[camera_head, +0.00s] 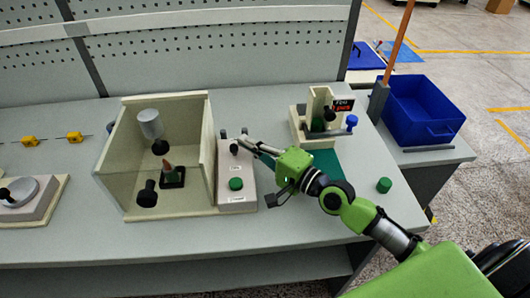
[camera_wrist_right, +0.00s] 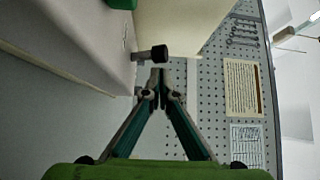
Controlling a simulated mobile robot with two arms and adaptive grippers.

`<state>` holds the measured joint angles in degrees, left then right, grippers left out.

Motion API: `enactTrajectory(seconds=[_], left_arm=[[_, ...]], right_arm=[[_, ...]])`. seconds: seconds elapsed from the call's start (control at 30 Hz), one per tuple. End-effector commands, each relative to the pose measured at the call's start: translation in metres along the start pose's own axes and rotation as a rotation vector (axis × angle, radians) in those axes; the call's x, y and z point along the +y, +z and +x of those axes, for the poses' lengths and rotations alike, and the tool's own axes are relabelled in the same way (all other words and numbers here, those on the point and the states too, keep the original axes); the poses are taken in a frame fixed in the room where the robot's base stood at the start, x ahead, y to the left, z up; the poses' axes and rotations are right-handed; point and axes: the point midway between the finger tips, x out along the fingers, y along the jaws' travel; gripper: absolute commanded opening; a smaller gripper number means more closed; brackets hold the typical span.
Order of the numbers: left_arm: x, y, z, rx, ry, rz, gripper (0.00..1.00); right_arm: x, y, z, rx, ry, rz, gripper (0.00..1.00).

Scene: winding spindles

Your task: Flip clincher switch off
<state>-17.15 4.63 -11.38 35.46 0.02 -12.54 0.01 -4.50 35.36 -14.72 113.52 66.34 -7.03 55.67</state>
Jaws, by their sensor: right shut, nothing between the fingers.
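The clincher's control box (camera_head: 238,203) stands against the right side of the clincher enclosure (camera_head: 207,150). Its black-tipped switch lever (camera_head: 234,148) is near the far end, and a green button (camera_head: 236,183) is nearer the front. In the right wrist view the lever (camera_wrist_right: 152,54) sticks out sideways from the pale box face (camera_wrist_right: 75,40). My right gripper (camera_head: 244,142) is shut and empty, its fingertips close beside the lever. In the wrist view the fingertips (camera_wrist_right: 160,76) are just below the black tip; contact cannot be told. My left gripper is not in view.
A fixture with a blue knob (camera_head: 351,121) stands to the right, beyond my right arm. A green knob (camera_head: 384,185) sits near the table's right edge, and a blue bin (camera_head: 422,108) is beyond it. The perforated back panel (camera_head: 215,50) borders the table.

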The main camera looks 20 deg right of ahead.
Motion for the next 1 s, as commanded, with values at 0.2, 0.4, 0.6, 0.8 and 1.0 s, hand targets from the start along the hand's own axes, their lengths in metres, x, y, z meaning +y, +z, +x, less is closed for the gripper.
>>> enactTrajectory(seconds=[0.2, 0.4, 0.6, 0.8, 1.0], left_arm=[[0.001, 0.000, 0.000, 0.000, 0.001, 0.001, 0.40], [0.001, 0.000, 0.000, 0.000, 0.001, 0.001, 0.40], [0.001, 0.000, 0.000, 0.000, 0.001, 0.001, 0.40], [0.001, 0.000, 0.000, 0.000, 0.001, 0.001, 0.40], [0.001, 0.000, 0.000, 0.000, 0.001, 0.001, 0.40]], right_arm=[[0.002, 0.001, -0.036, -0.003, 0.007, -0.003, 0.00], [0.001, 0.002, -0.066, -0.005, 0.006, -0.002, 0.00], [0.001, 0.001, -0.094, -0.002, 0.004, -0.002, 0.00], [0.000, 0.001, -0.108, -0.001, 0.001, -0.001, 0.00], [-0.001, 0.001, -0.111, -0.001, -0.002, -0.001, 0.00]])
